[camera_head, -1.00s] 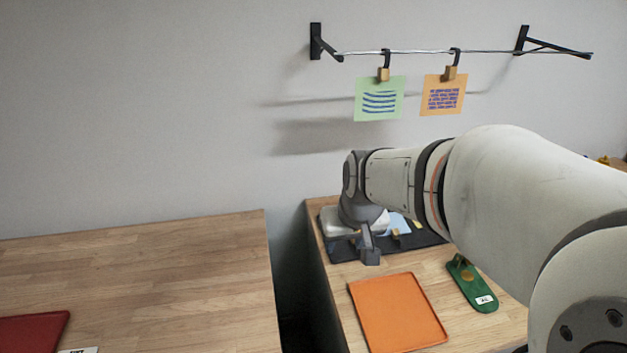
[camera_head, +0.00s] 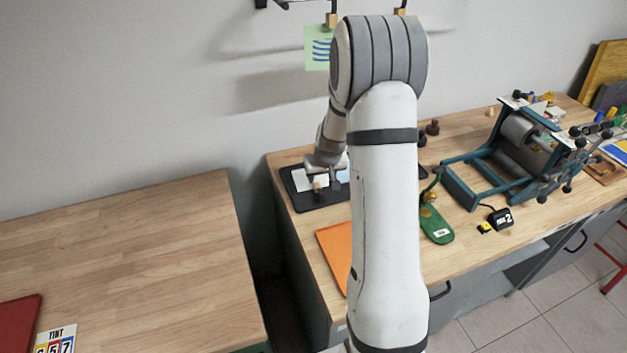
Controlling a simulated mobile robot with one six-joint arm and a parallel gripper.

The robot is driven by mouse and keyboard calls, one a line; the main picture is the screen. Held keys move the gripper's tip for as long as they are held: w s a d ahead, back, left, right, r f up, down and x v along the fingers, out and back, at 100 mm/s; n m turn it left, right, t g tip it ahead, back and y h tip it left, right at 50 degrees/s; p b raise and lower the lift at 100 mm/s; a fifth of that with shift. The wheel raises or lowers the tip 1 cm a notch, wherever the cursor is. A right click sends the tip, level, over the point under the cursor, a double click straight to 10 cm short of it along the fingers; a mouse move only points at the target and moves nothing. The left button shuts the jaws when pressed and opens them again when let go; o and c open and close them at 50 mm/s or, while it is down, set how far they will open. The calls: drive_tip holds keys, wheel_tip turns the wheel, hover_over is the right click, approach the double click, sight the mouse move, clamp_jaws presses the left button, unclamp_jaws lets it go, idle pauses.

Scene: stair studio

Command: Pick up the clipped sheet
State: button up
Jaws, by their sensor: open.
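My gripper (camera_head: 330,180) is low over the black mat (camera_head: 302,204) on the right-hand bench, open, partly hidden by my arm. A pale sheet (camera_head: 304,180) lies on the mat, with a small wooden clip-like piece (camera_head: 317,185) close to the fingers. I cannot tell whether the fingers touch either one. A green sheet (camera_head: 318,48) with blue wavy lines hangs from a clip (camera_head: 331,20) on the wall wire, partly behind my arm. A second clip (camera_head: 400,11) shows on the wire; what hangs below it is hidden.
A teal roller press (camera_head: 515,160) stands right. A gap separates the left bench (camera_head: 130,240), mostly bare, with a red tray (camera_head: 15,325) and a number card (camera_head: 56,340).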

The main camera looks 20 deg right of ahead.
sight(317, 185)
drive_tip(key=shift+p+x, duration=0.7)
drive_tip(key=shift+x, duration=3)
drive_tip(key=shift+w+a, duration=0.1)
drive_tip(key=shift+w, duration=0.05)
drive_tip(key=shift+c, duration=0.4)
drive_tip(key=shift+r, duration=0.1)
clamp_jaws()
